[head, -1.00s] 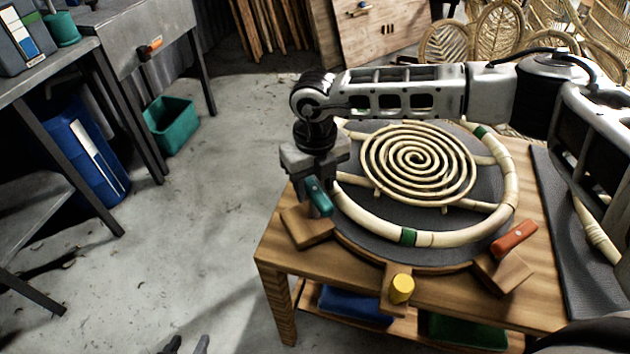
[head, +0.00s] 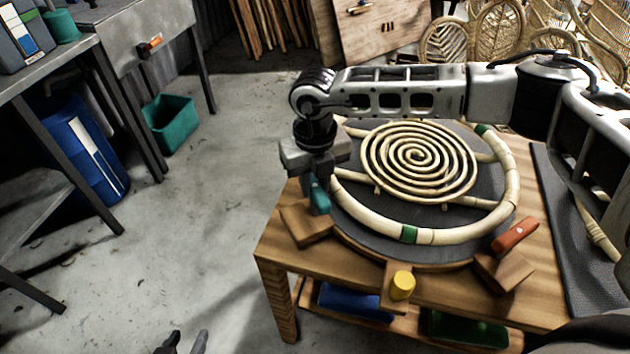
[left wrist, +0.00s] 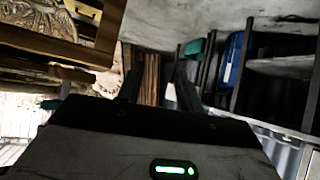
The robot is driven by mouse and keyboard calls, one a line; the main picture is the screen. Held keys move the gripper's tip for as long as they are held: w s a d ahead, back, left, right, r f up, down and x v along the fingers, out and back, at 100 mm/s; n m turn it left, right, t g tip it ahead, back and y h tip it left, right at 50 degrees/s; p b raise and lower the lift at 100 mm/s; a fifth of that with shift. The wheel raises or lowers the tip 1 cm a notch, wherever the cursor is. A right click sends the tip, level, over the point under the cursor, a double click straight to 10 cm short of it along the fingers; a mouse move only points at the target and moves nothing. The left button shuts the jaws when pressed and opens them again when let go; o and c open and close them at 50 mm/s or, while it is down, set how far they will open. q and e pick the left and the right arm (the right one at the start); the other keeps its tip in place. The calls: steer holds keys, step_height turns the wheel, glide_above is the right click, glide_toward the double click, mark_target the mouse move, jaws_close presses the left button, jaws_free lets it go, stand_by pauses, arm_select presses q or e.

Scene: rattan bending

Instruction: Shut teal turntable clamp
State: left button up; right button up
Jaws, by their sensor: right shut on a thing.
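The teal turntable clamp (head: 319,196) is at the left front of the round turntable (head: 400,245), on a wooden block. Its teal lever points down, close to upright in the picture. My right gripper (head: 316,176) comes from above and is shut on the lever's upper end, hiding it. The turntable carries a pale rattan ring (head: 375,226) with green bands and a rattan spiral (head: 418,161). My left gripper (head: 185,343) is at the bottom edge, away from the table; its two fingers stand apart and empty in the left wrist view (left wrist: 158,85).
An orange clamp (head: 515,235) and a yellow knob (head: 402,286) sit at the turntable's front. The wooden table (head: 330,265) has blue and green bins below. A dark mat (head: 562,225) lies right. Open floor is left, before grey benches and a blue barrel (head: 85,150).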

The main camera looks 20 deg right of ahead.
steer(key=m+b, duration=0.1)
steer(key=m, duration=0.1)
steer(key=shift+m, duration=1.2)
steer(key=m+b, duration=0.1)
steer(key=m, duration=0.2)
steer(key=shift+m, duration=0.4)
steer(key=m, duration=0.3)
steer(key=shift+b, duration=0.35)
arm_select(q)
steer(key=shift+d+f, duration=0.3)
steer(key=shift+f, duration=0.25)
arm_select(e)
steer(key=m, duration=0.5)
steer(key=shift+r, duration=0.1)
arm_select(q)
steer(key=shift+w, duration=0.1)
arm_select(e)
steer(key=shift+m, duration=0.4)
steer(key=o, duration=1)
